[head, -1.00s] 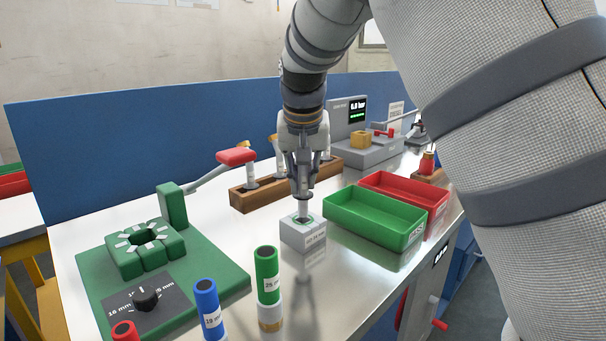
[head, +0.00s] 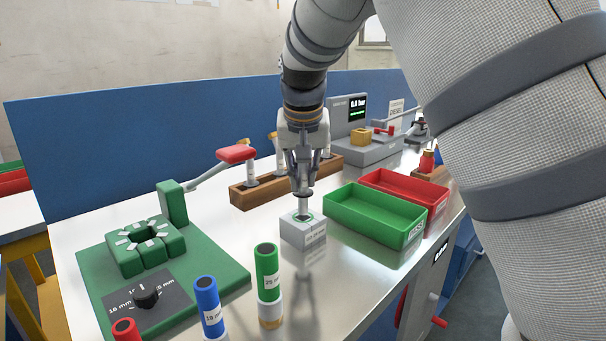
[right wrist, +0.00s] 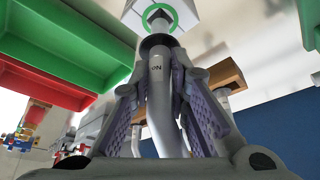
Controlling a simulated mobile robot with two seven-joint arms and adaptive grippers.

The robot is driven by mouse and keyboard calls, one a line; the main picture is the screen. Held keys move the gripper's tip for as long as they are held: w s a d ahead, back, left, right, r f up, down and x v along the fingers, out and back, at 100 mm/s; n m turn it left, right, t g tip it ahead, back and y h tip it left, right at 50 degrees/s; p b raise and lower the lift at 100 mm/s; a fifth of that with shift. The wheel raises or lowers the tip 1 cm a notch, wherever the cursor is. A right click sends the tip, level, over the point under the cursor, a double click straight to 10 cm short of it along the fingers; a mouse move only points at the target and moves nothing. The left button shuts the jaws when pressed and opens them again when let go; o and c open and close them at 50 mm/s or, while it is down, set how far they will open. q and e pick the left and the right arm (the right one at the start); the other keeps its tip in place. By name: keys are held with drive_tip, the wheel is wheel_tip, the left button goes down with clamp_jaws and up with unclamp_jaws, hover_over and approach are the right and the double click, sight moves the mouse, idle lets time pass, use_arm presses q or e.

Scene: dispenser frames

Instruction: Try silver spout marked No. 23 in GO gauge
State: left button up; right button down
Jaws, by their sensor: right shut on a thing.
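My right gripper (head: 303,180) is shut on a silver spout (head: 303,205) and holds it upright over the grey GO gauge block (head: 293,234). The block has a green ring on top. The spout's lower end is at the ring; how deep it sits in the hole I cannot tell. In the right wrist view, the spout (right wrist: 161,100) stands between the finger pads, with a dark collar near the tip. The tip is at the green ring (right wrist: 172,25). Letters show on the spout, but I cannot read its number. My left gripper is not in view.
A green tray (head: 365,232) and a red tray (head: 440,192) stand right of the gauge. A wooden rack (head: 240,197) with spouts is behind. A green crimping fixture (head: 225,277) is left. Blue (head: 207,291) and green-topped (head: 267,262) cylinders stand in front.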

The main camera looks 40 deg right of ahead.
sight(303, 190)
drive_tip(key=shift+f, duration=2.55)
idle(1.0)
drive_tip(key=shift+r, duration=2.6)
drive_tip(key=shift+r, duration=3)
